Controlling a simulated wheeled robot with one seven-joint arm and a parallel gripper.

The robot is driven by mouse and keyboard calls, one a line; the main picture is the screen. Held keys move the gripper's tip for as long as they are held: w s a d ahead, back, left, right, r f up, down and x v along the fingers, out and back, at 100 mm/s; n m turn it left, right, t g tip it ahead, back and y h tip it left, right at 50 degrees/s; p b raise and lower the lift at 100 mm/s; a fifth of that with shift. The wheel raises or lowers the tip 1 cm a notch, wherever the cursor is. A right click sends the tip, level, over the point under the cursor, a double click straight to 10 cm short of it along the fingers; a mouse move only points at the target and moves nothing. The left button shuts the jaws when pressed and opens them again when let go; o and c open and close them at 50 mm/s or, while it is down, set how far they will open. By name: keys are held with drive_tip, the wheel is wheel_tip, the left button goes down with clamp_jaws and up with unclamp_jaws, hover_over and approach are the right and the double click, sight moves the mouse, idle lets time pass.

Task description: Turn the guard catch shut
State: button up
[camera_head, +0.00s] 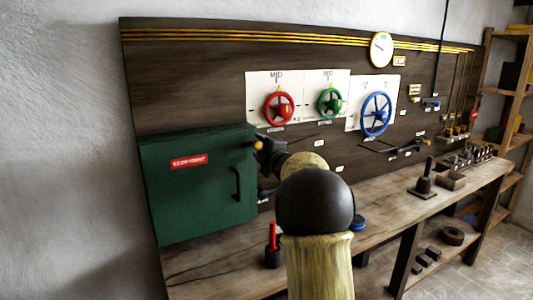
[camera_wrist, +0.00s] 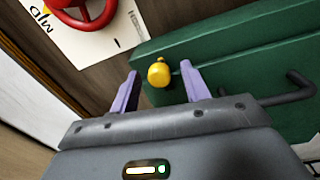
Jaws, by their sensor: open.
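The green guard box (camera_head: 195,200) is mounted at the left of the dark panel, with its door closed and a red label on it. The guard catch appears as a yellow knob (camera_wrist: 159,73) at the box's edge in the wrist view; a bit of yellow also shows in the head view (camera_head: 258,145). My gripper (camera_wrist: 160,70) is open, its two lilac fingers on either side of the yellow knob, with visible gaps. I cannot tell how deep the fingers reach. In the head view my gripper (camera_head: 262,147) is at the box's upper right edge, partly hidden by my arm.
A black door handle (camera_head: 238,184) sticks out from the box front. The red handwheel (camera_head: 279,107), green handwheel (camera_head: 329,103) and blue handwheel (camera_head: 376,113) are on the panel to the right. A dark cup with a red-handled tool (camera_head: 272,250) stands on the bench below.

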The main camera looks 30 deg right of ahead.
drive_tip(key=s+f+b, duration=0.1)
drive_tip(key=s+b, duration=0.1)
drive_tip(key=s, duration=1.5)
drive_tip(key=shift+s+d, duration=0.15)
drive_tip(key=shift+d, duration=0.15)
drive_tip(key=shift+f, duration=0.15)
drive_tip(key=s+a+f+m+g+h, duration=0.1)
drive_tip(key=a+f+m+g, duration=0.4)
drive_tip(key=f, duration=0.4)
drive_tip(key=s+a+f+m+g+h, duration=0.2)
drive_tip(key=a+f+m, duration=0.2)
drive_tip(key=f+m, duration=0.3)
drive_tip(key=s+a+f+m+g+y, duration=0.2)
drive_tip(key=s+a+f+m+g, duration=0.3)
drive_tip(key=s+a+f+g, duration=0.7)
drive_tip(key=s+r+t+p, duration=0.2)
drive_tip(key=s+r+p, duration=0.2)
drive_tip(key=r+p, duration=1.3)
drive_tip(key=shift+s+a+t+p, duration=0.2)
drive_tip(key=shift+a+t+p, duration=0.15)
drive_tip(key=shift+p, duration=0.75)
